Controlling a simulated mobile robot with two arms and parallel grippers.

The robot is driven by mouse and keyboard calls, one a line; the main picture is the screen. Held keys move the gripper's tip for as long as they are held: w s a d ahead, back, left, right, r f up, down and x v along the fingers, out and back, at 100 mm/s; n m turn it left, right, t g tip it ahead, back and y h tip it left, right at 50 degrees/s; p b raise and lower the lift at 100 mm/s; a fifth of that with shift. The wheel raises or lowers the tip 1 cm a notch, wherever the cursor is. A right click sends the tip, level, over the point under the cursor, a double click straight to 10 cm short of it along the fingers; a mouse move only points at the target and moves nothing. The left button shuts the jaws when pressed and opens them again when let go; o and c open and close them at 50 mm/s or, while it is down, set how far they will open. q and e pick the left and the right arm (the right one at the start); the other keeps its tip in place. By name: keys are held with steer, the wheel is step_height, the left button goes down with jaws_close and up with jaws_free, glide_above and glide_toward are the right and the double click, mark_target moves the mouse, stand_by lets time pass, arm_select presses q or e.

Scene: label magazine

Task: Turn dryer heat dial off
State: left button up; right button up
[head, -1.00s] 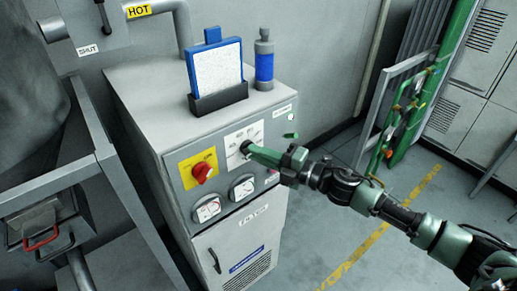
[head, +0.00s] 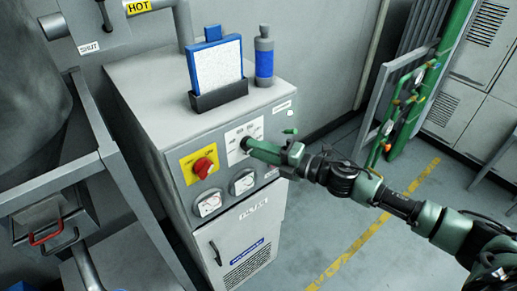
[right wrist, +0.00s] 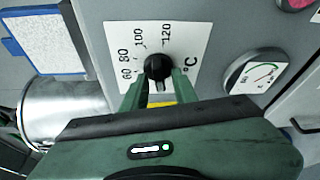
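The heat dial is a black round knob (right wrist: 157,67) on a white plate marked 60, 80, 100 and 120 °C in the right wrist view. In the head view its white plate (head: 238,134) is on the grey dryer cabinet's (head: 165,130) sloping front panel. My right gripper (head: 247,146) reaches in from the right, with its fingertips at the dial. In the right wrist view its two green fingers (right wrist: 159,78) stand on either side of the knob; whether they press on it is unclear. The dial's setting is hard to read. My left gripper is out of view.
A red knob (head: 203,168) on a yellow plate and two white gauges (head: 208,203) sit close by on the panel. A blue-framed white panel (head: 217,66) and a blue-grey bottle (head: 264,58) stand on the cabinet top. The floor (head: 330,240) to the right is clear.

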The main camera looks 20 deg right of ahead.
stand_by(0.3)
steer(key=b+v, duration=0.4)
steer(key=v, duration=0.3)
steer(key=shift+s+d, duration=0.25)
steer(key=shift+r, duration=0.1)
